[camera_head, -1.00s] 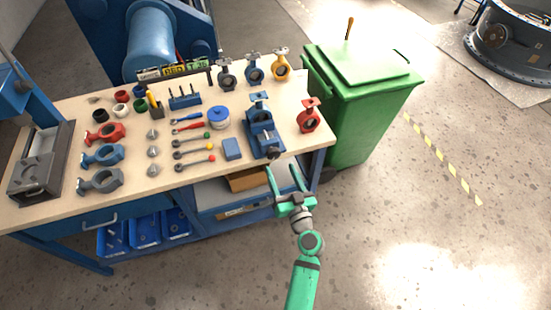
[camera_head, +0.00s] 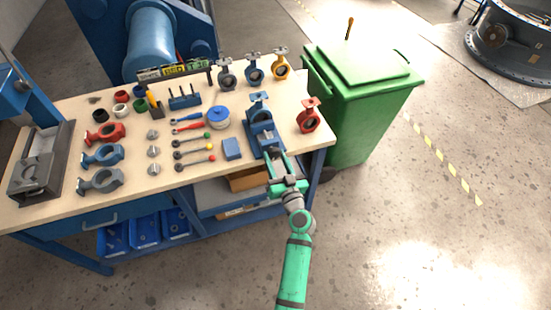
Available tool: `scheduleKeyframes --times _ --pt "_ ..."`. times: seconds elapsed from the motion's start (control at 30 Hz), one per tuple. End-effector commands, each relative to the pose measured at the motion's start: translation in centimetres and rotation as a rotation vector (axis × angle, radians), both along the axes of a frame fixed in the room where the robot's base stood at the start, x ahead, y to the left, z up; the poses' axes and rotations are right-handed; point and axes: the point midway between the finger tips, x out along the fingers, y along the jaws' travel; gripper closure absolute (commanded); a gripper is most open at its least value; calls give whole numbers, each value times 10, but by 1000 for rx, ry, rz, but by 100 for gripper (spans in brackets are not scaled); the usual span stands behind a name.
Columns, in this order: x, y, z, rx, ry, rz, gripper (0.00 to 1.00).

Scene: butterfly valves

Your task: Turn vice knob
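The blue vice (camera_head: 262,128) stands on the workbench near its front right edge, with a blue valve piece upright in its jaws. Its front end, where the knob sits, points toward my arm. My green gripper (camera_head: 280,160) reaches up from below to this front end, at the bench's front edge. The fingertips overlap the front of the vice in the picture. The knob is hidden or too small to make out, so I cannot tell whether the fingers touch it or are closed on it.
A red valve (camera_head: 308,116) stands right of the vice. A blue block (camera_head: 231,148) lies to its left. The workbench (camera_head: 215,179) also holds several tools and valve parts. A green bin (camera_head: 362,100) stands close on the right. The floor at the front right is clear.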

Motion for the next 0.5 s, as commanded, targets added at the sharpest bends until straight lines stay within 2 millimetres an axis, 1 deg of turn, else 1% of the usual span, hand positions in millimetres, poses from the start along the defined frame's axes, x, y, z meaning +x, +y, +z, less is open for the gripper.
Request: scheduleKeyframes --times 0.17,0.37,0.5 --pt "0 0 0 11 4 0 83" --pt "0 0 0 83 27 0 83" --pt "0 0 0 85 28 0 83"
